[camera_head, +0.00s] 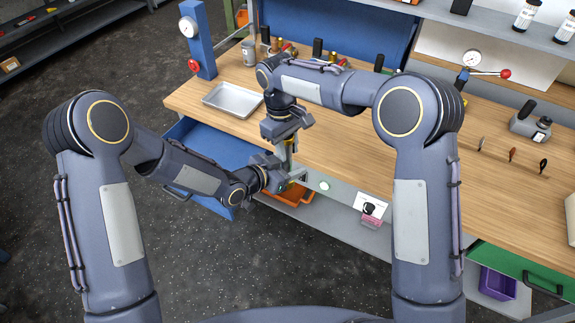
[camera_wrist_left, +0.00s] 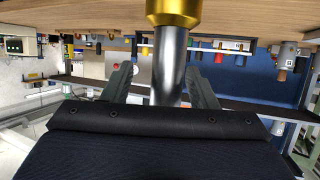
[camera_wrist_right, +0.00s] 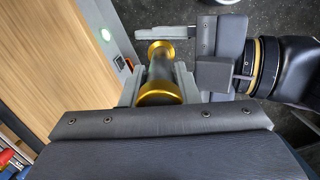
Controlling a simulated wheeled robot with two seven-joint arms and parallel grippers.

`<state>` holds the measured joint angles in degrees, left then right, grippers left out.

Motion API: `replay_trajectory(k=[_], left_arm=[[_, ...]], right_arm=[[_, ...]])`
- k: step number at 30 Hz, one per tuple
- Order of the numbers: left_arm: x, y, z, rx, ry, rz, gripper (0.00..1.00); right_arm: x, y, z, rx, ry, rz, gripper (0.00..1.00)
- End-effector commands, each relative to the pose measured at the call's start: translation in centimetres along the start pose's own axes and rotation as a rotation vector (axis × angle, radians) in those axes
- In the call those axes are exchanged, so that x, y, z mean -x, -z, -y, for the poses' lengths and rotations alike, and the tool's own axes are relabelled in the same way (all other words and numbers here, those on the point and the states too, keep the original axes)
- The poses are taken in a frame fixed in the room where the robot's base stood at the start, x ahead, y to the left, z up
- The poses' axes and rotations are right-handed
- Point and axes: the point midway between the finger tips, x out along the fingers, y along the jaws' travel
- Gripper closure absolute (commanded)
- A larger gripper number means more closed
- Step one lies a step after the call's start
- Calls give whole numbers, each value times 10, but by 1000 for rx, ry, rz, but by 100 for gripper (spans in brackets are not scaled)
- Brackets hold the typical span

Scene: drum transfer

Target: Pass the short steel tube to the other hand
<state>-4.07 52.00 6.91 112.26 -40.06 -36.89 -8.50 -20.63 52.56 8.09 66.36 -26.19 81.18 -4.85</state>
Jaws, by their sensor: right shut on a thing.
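The short steel tube (camera_head: 289,153) hangs upright off the front edge of the bench. It has gold end rings. My right gripper (camera_head: 286,138) is shut on it from above, near its upper end. In the right wrist view the tube (camera_wrist_right: 161,70) lies between the right fingers. My left gripper (camera_head: 290,180) is at the tube's lower part, coming in from the left. In the left wrist view its fingers (camera_wrist_left: 158,88) are spread, with the tube (camera_wrist_left: 170,60) between them and a gap visible on the left side. The lower end is partly hidden in the head view.
The wooden bench (camera_head: 345,155) lies just behind the tube. A metal tray (camera_head: 233,98) stands at its left. An open blue drawer (camera_head: 207,150) is beneath, near my left forearm. An orange bin (camera_head: 288,196) sits low behind my left gripper.

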Motion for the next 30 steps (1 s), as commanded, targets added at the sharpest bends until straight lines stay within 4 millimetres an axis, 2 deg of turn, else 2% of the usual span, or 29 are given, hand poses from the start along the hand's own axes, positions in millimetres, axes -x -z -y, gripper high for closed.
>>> replay_trajectory(k=[1, 9, 12, 13, 14, 19, 30], left_arm=[[0, 0, 0, 0, 0, 0, 54], [0, 0, -1, -1, -3, 0, 90], [0, 1, -2, -2, -5, -1, 100], [0, 1, -2, -2, -6, -1, 100], [0, 2, -3, -3, -6, -4, 100], [0, 2, -2, -2, -4, -4, 100], [0, 2, 2, 0, 3, -4, 100]], right_arm=[[1, 0, 0, 0, 0, -1, 100], [1, 1, 0, 0, -1, -4, 100], [1, 1, 0, -1, -2, -6, 100], [1, 1, 0, -1, -2, -7, 100], [2, 2, -1, -1, -2, -8, 69], [1, 1, 0, 0, -1, -5, 47], [0, 0, 2, 4, 4, 3, 47]])
